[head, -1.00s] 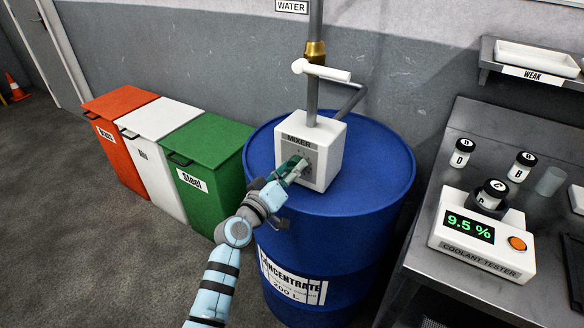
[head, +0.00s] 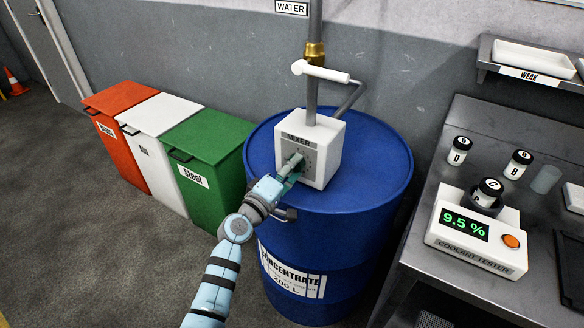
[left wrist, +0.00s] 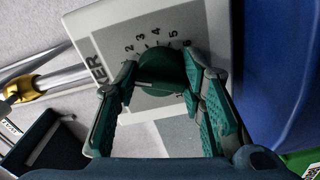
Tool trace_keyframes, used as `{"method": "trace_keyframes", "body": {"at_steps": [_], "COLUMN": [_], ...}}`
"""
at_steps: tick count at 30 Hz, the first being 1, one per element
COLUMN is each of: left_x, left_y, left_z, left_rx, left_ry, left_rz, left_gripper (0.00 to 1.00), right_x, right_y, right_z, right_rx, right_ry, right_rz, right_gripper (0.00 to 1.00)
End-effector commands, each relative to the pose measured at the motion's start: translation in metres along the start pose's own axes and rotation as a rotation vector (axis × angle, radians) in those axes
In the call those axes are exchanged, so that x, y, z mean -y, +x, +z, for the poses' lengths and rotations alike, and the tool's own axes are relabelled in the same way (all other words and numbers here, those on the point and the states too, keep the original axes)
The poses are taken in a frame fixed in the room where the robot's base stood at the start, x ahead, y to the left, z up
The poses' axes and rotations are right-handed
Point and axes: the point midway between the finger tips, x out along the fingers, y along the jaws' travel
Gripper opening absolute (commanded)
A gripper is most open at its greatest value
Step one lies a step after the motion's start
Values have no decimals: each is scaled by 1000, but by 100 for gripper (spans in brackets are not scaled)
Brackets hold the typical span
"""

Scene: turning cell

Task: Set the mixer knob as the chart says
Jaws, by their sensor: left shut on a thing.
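The white mixer box (head: 325,140) stands on top of the blue concentrate drum (head: 385,165). Its front plate carries a dial with numbers, seen in the left wrist view with 2 to 6 legible around a dark green round knob (left wrist: 160,68). My left gripper (head: 294,164) is at the front plate, shut on the knob, with one finger on each side of it in the left wrist view. My right gripper is not in view. No chart can be seen.
The coolant tester (head: 475,255) reads 9.5 % and holds vial C (head: 488,192). Vials D (head: 458,150) and B (head: 518,164) stand behind it on the bench. A pipe with a white handle (head: 320,71) rises above the mixer. Orange, white and green bins stand left.

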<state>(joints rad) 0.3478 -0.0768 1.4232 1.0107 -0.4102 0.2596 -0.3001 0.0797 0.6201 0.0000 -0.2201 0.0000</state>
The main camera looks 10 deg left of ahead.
Motion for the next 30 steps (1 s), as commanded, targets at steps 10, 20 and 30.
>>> {"method": "trace_keyframes", "body": {"at_steps": [10, 20, 30], "left_x": [2, 1, 2], "left_y": [0, 0, -37], "left_z": [1, 0, 0], "left_rx": [3, 1, 0], "left_ry": [-4, -2, 0], "left_rz": [-3, -1, -3], "left_gripper": [9, 57, 57], "right_x": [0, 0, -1], "right_y": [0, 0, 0], "right_z": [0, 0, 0], "right_rx": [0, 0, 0], "right_ry": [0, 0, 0], "right_rz": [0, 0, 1], "right_gripper": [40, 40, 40]}}
